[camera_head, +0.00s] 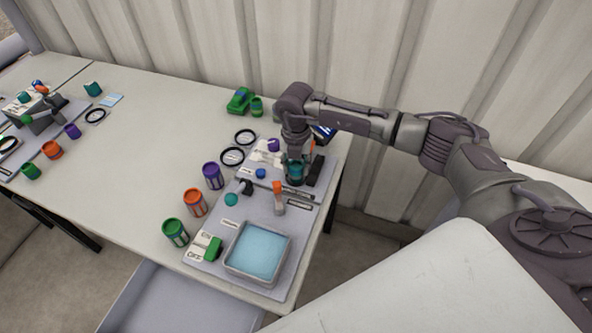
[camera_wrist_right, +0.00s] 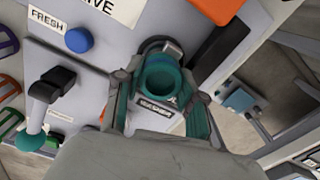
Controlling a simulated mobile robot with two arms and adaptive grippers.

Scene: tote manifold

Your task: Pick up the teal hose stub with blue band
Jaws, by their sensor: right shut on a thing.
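My right gripper (camera_head: 294,181) points down over the right part of the grey board near the table's right edge. In the right wrist view its two fingers (camera_wrist_right: 158,88) are shut on the teal hose stub (camera_wrist_right: 161,74), one on each side. The stub shows as an open teal ring, with its opening facing the camera. Teal also shows at the gripper in the head view (camera_head: 295,167). The blue band cannot be made out clearly. Whether the stub still touches the board cannot be told. My left gripper is not in view.
Open table lies farther left.

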